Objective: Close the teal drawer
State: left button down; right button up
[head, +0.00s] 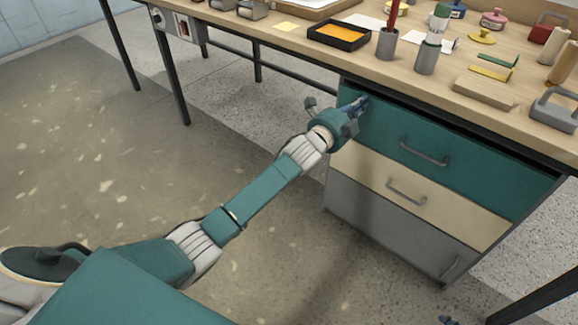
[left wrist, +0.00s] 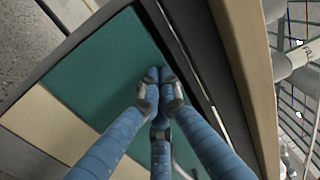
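The teal drawer (head: 440,150) is the top drawer of a cabinet under the workbench, with a grey bar handle (head: 424,153). Its front looks nearly in line with the fronts below; I cannot tell whether a small gap is left. My left gripper (head: 360,104) is at the upper left corner of the teal front, away from the handle. In the left wrist view, its blue fingers (left wrist: 160,76) are drawn together at the tips, with nothing between them, against or just before the teal front (left wrist: 105,65). A small dark blue tip of my right gripper (head: 447,320) shows at the bottom edge.
A cream drawer (head: 420,192) and a grey drawer (head: 390,225) lie below. The wooden benchtop (head: 350,62) overhangs them and carries a black tray (head: 339,36), cups, a wooden block (head: 486,93) and other items. The floor before the cabinet is clear.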

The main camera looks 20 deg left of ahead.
pick_arm(q)
jog(key=shift+w+r, duration=0.3)
jog(key=shift+r, duration=0.05)
pick_arm(e)
jog(key=shift+w+a+r, duration=0.1)
jog(key=shift+w+r, duration=0.1)
jog(key=shift+w, duration=0.15)
